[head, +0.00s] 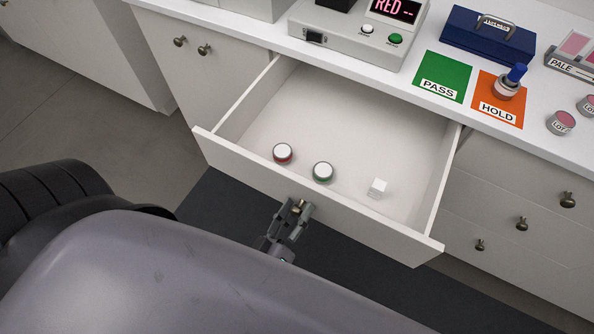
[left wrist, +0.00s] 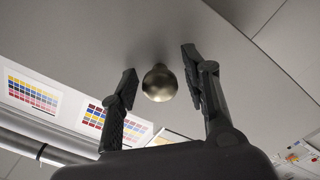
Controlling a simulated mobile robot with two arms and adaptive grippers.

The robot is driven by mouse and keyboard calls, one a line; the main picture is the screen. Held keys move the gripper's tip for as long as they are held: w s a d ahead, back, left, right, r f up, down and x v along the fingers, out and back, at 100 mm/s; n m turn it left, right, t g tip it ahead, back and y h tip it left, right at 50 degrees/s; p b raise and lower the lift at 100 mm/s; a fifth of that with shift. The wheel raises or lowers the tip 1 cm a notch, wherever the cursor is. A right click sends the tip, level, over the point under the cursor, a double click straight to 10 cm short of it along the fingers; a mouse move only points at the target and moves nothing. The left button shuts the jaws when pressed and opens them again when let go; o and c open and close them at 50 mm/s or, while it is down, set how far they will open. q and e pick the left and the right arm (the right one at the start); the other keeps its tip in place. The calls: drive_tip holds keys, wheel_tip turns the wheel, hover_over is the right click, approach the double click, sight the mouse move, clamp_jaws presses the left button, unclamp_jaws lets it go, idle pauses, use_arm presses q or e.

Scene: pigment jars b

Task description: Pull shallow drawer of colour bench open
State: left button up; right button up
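The shallow drawer (head: 330,205) of the colour bench stands pulled out in the head view. Its pale front is well clear of the cabinet. A brass knob (head: 298,206) sits on the drawer front and shows large in the left wrist view (left wrist: 160,83). My left gripper (head: 291,214) is at this knob, and in the left wrist view its two fingers (left wrist: 159,78) are spread on either side of it with gaps visible. Inside the drawer are a red jar (head: 283,153) and a green jar (head: 323,172) with white lids, and a white cube (head: 377,188). My right gripper is not in view.
On the bench top are a grey device (head: 355,38) with a red display, a green PASS mat (head: 441,75), an orange HOLD mat (head: 490,112) bearing a jar, and a blue box (head: 485,40). Closed drawers (head: 520,190) with knobs stand to the right.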

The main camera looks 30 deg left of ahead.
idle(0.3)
use_arm(q)
drive_tip(key=s, duration=1.2)
drive_tip(key=shift+a, duration=0.2)
wheel_tip(320, 180, down, 24)
drive_tip(key=s+r+m+g+h, duration=0.1)
drive_tip(key=m+g+h, duration=0.1)
drive_tip(key=m+g, duration=0.5)
drive_tip(key=s+a+f+m+g+y, duration=0.1)
drive_tip(key=s+a+f+g, duration=0.2)
drive_tip(key=f, duration=0.3)
drive_tip(key=s+a+f+m+g, duration=0.1)
drive_tip(key=s+a+f+g, duration=0.2)
drive_tip(key=f, duration=0.3)
drive_tip(key=s+a+f+m+g+y, duration=0.1)
drive_tip(key=s+a+f+m+g, duration=0.1)
drive_tip(key=f, duration=0.4)
drive_tip(key=shift+s+a+g+y, duration=0.15)
drive_tip(key=shift+s+a+g, duration=0.25)
drive_tip(key=shift+s+g, duration=0.15)
drive_tip(key=shift+s+a+g+y, duration=0.15)
drive_tip(key=shift+s+a+g, duration=0.3)
drive_tip(key=shift+s, duration=0.15)
